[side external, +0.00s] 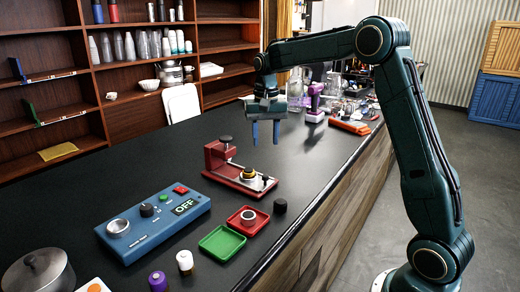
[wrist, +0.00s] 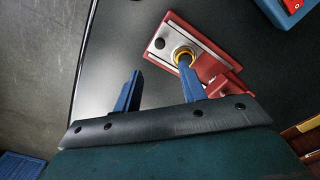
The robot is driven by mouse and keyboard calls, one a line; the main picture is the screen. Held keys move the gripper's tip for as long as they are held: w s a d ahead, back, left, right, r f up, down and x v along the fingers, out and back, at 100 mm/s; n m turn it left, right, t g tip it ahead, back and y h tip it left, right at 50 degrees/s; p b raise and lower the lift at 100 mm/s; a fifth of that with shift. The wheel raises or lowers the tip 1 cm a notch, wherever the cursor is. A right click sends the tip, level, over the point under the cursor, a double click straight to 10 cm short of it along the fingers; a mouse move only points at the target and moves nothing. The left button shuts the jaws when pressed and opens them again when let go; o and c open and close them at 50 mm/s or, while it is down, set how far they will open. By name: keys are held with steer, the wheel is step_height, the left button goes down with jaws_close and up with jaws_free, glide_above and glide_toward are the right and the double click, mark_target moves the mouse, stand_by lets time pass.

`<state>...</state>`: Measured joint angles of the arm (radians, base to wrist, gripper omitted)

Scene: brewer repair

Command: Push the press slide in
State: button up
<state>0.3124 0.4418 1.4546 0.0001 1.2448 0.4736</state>
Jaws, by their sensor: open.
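The red press (side external: 224,166) stands on the black counter. Its metal slide plate (side external: 262,183) reaches out to the right along the red base, and a round part with a yellow ring (side external: 249,173) sits on it. The wrist view shows the press (wrist: 222,78) from above, with its slide plate (wrist: 168,36) and the yellow-ringed part (wrist: 183,57). My gripper (side external: 265,140) is open and empty, in the air above the counter near the press. In the wrist view one finger of my gripper (wrist: 156,80) overlaps the press; I cannot tell its height.
A blue control box (side external: 155,222) reading OFF stands to the left. A red tray (side external: 247,220), a green tray (side external: 222,242) and a black cap (side external: 280,206) lie in front of the press. A purple grinder-like device (side external: 315,103) and glassware stand behind. The counter's right edge is close.

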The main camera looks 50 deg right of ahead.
mark_target(265, 176)
step_height(265, 176, down, 12)
steer(key=shift+r, duration=0.1)
stand_by(0.5)
jaws_close()
